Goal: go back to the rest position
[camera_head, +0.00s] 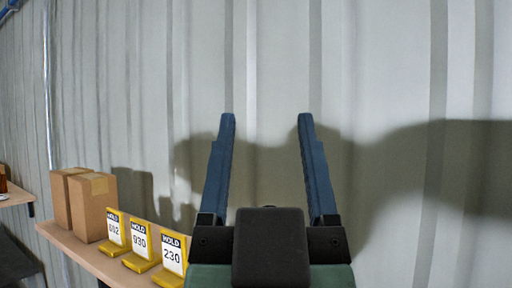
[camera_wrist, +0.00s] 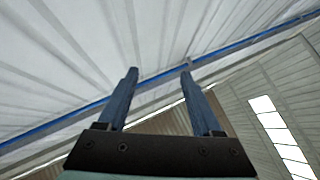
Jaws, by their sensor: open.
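My gripper (camera_head: 266,118) is raised in front of the corrugated wall in the head view, its two blue fingers spread apart with nothing between them. In the wrist view my gripper (camera_wrist: 160,74) also shows open and empty, with the white ribbed surface, a blue pipe and bright panes behind it. No filter cartridge can be made out in either view.
A wooden shelf (camera_head: 84,256) runs along the wall at the lower left. It carries cardboard boxes (camera_head: 96,208) and yellow HOLD signs reading 692 or similar (camera_head: 115,232), 930 (camera_head: 141,246) and 230 (camera_head: 172,258). The grey wall (camera_head: 400,80) stands behind my gripper.

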